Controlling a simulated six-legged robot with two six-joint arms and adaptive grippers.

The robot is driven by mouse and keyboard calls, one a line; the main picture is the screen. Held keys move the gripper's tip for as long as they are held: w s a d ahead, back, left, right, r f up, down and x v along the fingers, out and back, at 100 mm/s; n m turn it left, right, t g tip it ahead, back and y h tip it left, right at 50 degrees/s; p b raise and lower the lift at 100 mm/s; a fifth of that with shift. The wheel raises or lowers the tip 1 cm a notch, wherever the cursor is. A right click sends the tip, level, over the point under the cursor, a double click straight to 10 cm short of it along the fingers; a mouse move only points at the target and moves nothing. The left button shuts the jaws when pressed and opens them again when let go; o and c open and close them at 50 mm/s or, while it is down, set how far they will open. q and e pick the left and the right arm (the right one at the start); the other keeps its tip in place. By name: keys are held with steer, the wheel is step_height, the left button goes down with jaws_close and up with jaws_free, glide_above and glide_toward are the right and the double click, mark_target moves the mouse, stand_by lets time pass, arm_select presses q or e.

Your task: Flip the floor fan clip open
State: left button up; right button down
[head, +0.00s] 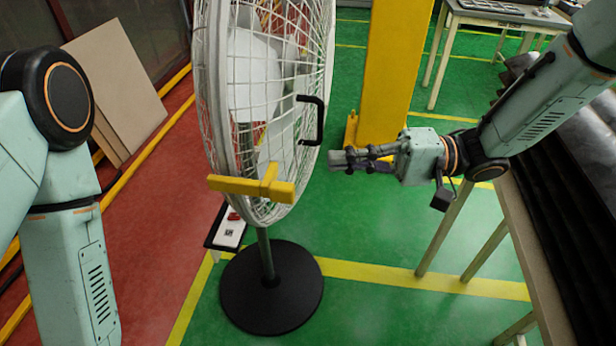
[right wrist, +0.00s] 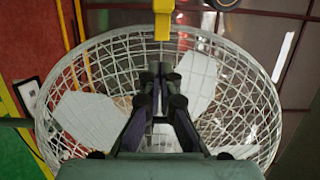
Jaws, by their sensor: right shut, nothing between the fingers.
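The floor fan (head: 228,85) has a round white wire cage on a grey pole and a black disc base. A yellow clip (head: 252,187) sits across the lower rim of the cage, with a bar and a raised tab. In the right wrist view the yellow clip (right wrist: 163,20) shows at the top edge, partly cut off. My right gripper (head: 340,160) is shut and empty, to the right of the cage and pointing at it. In the right wrist view its fingers (right wrist: 161,78) lie in front of the cage. My left gripper is out of view.
A black handle (head: 318,120) sticks out from the cage above my right gripper. A yellow pillar (head: 393,70) stands behind. A table (head: 530,240) is at the right, and boards (head: 118,85) lean at the left. Green floor is free around the fan base.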

mark_target(275, 177)
steer(key=s+a, duration=0.1)
steer(key=a, duration=0.1)
steer(key=s+a, duration=0.1)
steer(key=a, duration=0.1)
steer(key=a+p, duration=0.1)
steer(key=a, duration=0.1)
steer(key=shift+s, duration=0.9)
steer(key=shift+s+d, duration=0.1)
